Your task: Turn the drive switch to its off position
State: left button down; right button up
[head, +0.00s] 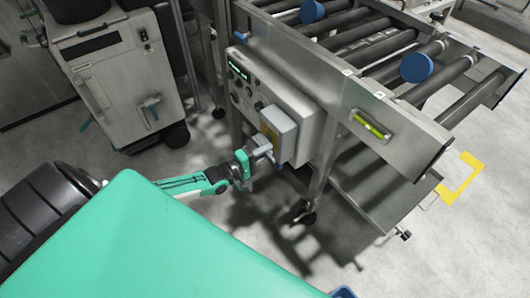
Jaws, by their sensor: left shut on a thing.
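The drive switch is on a light grey box (284,132) with a yellow plate (269,134), mounted low on the control panel of the steel roller conveyor. My left gripper (265,153) is at the lower left front of this box, shut on the drive switch's handle. The fingers cover most of the handle, so its exact angle cannot be told. My right gripper is not in view.
The control panel (262,88) has a small green display and several dark knobs. The conveyor frame (340,105) carries dark rollers and blue round caps. A grey wheeled machine (112,70) stands at the left. Open grey floor lies at the lower right.

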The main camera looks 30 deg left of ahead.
pick_arm(q)
jog(key=c, duration=1.2)
grip_release()
jog(key=shift+c, duration=0.2)
jog(key=v, duration=1.4)
jog(key=shift+w, duration=0.1)
